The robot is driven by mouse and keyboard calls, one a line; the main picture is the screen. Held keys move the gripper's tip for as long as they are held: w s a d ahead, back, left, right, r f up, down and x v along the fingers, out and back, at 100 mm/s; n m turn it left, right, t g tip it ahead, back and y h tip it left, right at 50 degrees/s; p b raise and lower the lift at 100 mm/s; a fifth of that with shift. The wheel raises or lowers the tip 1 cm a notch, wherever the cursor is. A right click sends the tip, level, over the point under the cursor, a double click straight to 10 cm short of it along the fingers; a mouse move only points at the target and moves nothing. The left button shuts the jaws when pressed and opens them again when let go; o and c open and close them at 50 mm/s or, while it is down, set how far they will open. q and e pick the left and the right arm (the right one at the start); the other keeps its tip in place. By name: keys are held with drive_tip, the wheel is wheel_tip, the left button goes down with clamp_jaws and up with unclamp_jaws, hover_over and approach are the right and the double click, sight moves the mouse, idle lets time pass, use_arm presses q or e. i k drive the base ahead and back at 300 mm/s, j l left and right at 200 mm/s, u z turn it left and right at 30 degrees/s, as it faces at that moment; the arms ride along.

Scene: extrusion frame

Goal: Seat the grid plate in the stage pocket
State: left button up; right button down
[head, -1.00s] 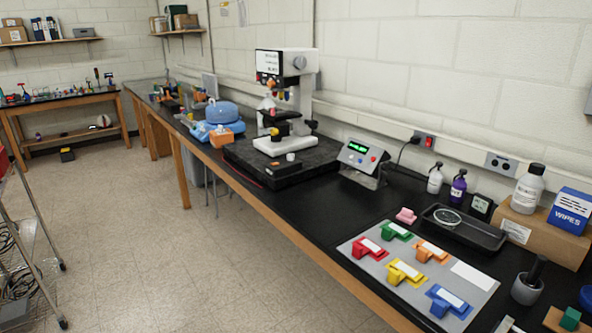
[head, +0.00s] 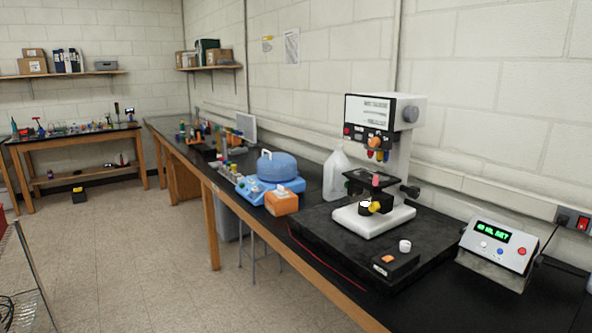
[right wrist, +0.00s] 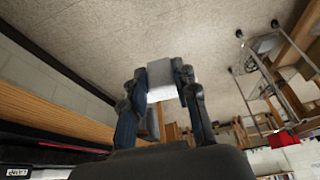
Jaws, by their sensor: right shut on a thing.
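The microscope (head: 383,130) stands on a black slab on the bench, right of centre in the head view. Its dark stage (head: 368,181) sits under the lenses, with a small pink piece (head: 376,181) at it. The stage pocket is too small to make out. In the right wrist view my right gripper (right wrist: 163,82) is shut on a pale, flat-faced piece (right wrist: 160,72); I cannot tell whether this is the grid plate. Neither gripper shows in the head view, and my left gripper is in no view.
A control box with a green display (head: 497,242) stands right of the microscope. A small black box with an orange button (head: 388,262) and a white cap (head: 405,246) are in front. A blue-domed device (head: 277,168) and an orange box (head: 281,203) are to the left.

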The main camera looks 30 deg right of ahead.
sight(364, 178)
drive_tip(key=i+j+z, duration=0.1)
drive_tip(key=i+z, duration=0.3)
drive_tip(key=i+j+z, duration=0.2)
drive_tip(key=i+z, duration=0.15)
drive_tip(key=i+j+z, duration=0.65)
drive_tip(key=z, duration=0.15)
drive_tip(key=i+j+z, duration=0.2)
drive_tip(key=j+z, duration=0.25)
drive_tip(key=i+j+z, duration=0.2)
drive_tip(key=j+z, duration=0.2)
drive_tip(key=i+j+z, duration=0.1)
drive_tip(key=j+z, duration=0.35)
drive_tip(key=l, duration=0.1)
